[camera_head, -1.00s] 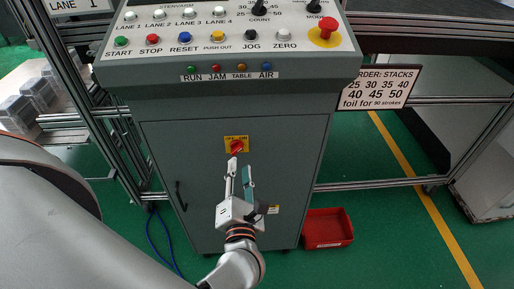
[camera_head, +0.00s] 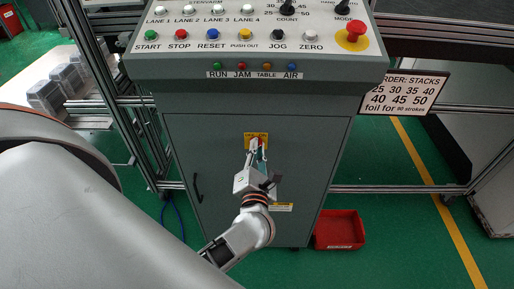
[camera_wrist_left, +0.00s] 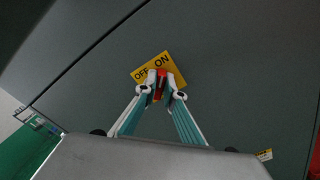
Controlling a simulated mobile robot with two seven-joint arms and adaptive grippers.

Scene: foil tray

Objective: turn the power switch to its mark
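The power switch is a red knob on a yellow plate (camera_head: 248,136) on the grey cabinet door. In the left wrist view the red knob (camera_wrist_left: 160,86) shows between my fingertips, and the yellow plate (camera_wrist_left: 166,62) reads OFF and ON. My left gripper (camera_head: 257,148) is at the switch, its fingers drawn in on both sides of the knob. The fingertips also show in the left wrist view (camera_wrist_left: 163,90) and look closed on it. The fingers hide part of the knob, so its exact angle is hard to read. My right gripper is out of view.
The sloped control panel (camera_head: 255,62) with buttons and an emergency stop (camera_head: 353,35) overhangs the door. A black door handle (camera_head: 197,188) is left of the switch. A red bin (camera_head: 340,229) lies on the floor at the right.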

